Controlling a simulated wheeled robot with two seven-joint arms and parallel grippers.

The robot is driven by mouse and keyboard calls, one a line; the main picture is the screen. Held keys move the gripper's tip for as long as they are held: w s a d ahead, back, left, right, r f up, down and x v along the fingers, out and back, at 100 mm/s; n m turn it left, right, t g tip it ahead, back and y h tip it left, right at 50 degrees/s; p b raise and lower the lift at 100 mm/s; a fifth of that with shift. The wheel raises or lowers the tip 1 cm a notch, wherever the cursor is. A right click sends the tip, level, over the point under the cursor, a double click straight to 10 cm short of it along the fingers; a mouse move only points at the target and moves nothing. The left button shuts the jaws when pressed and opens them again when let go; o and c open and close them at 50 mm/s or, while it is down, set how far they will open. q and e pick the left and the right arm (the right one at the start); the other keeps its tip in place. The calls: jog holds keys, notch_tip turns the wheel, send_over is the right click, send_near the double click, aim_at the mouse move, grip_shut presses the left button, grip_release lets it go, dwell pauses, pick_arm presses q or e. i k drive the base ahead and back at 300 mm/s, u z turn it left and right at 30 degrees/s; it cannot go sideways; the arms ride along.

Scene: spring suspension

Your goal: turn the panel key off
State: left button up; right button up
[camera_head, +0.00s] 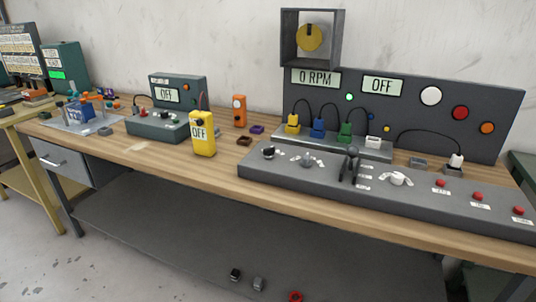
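The grey sloped control panel (290,174) lies along the front right of the wooden bench. Near its left end is a small black knob or key switch (268,153) with a pale part. Right of it is a small grey rotary control (307,160) on a white scale, and further right a white rotary control (397,178). I cannot tell for certain which is the panel key, or its turned position. The upright board behind shows a display reading OFF (383,86) and one reading 0 RPM (316,77). Neither of my grippers is in view.
Black levers (350,165) stand mid-panel, with red buttons (440,183) to the right. Yellow, blue and green plugs (318,128) with cables stand behind the panel. A yellow meter (202,134) reading OFF stands left. Bare wood (150,158) lies at front left.

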aim_at(268, 152)
jog(key=k, duration=0.25)
jog(key=z, duration=1.5)
jog(key=i, duration=1.25)
jog(key=u, duration=0.8)
